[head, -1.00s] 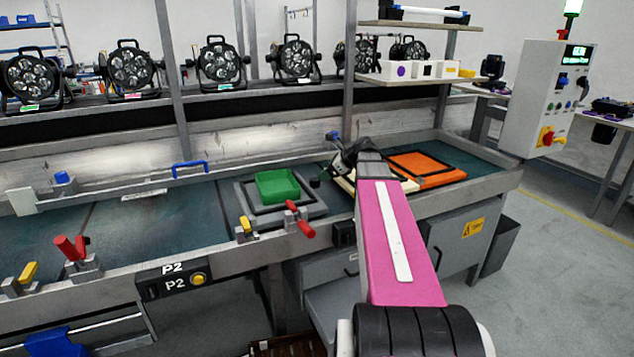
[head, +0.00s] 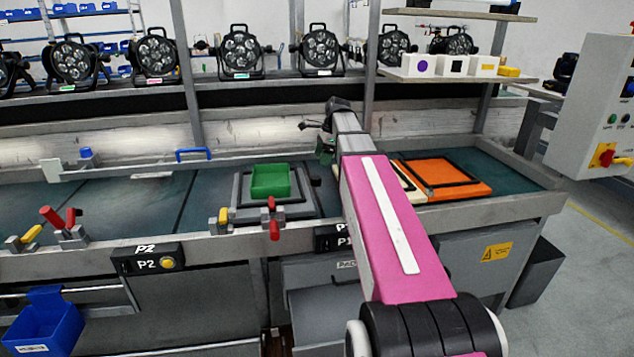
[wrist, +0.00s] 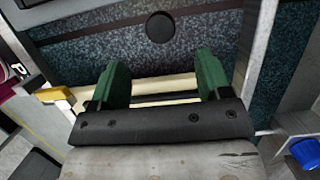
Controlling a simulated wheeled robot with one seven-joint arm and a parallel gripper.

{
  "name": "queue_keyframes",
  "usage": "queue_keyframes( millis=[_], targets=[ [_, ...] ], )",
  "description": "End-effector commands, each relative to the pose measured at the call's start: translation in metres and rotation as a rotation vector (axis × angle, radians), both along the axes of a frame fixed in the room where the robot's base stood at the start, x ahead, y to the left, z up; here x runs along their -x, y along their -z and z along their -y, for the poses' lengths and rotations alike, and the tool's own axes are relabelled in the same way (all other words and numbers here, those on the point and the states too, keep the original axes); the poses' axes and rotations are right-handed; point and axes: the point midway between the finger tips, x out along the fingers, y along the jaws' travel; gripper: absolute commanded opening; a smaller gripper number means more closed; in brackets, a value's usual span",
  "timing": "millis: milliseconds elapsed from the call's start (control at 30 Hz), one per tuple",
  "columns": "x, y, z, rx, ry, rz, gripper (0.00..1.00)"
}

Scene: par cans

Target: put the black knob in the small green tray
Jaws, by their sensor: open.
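The black knob (wrist: 160,27) shows as a round dark disc on the speckled blue-green surface in the wrist view. It lies beyond my fingertips, apart from them and roughly centred between them. My gripper (wrist: 160,72) is open and empty, with its two green fingers well apart. In the head view my gripper (head: 326,148) is above the bench, right of the small green tray (head: 257,184). The tray stands on a grey plate, and I see nothing in it. I cannot make out the knob clearly in the head view, where my arm covers part of the bench.
A cream tray (head: 408,184) and an orange tray (head: 440,190) lie right of my arm. Red and yellow clamps (head: 274,230) line the front rail. A blue handle (head: 193,152) stands at the back. The bench left of the grey plate is largely clear.

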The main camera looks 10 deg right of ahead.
Motion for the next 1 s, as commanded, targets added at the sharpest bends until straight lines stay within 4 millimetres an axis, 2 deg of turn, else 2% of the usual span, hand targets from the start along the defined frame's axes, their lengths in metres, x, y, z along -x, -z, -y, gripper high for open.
queue_keyframes(
  millis=[200, 467, 800, 1000],
  targets=[
    [0.0, 0.03, -0.01, -0.001, 0.0, 0.0, 0.71],
    [0.001, 0.046, -0.014, -0.001, 0.0, 0.001, 0.71],
    [0.001, 0.085, -0.025, -0.002, 0.001, 0.001, 0.71],
    [0.001, 0.088, -0.026, -0.002, 0.002, 0.002, 0.71]
  ],
)
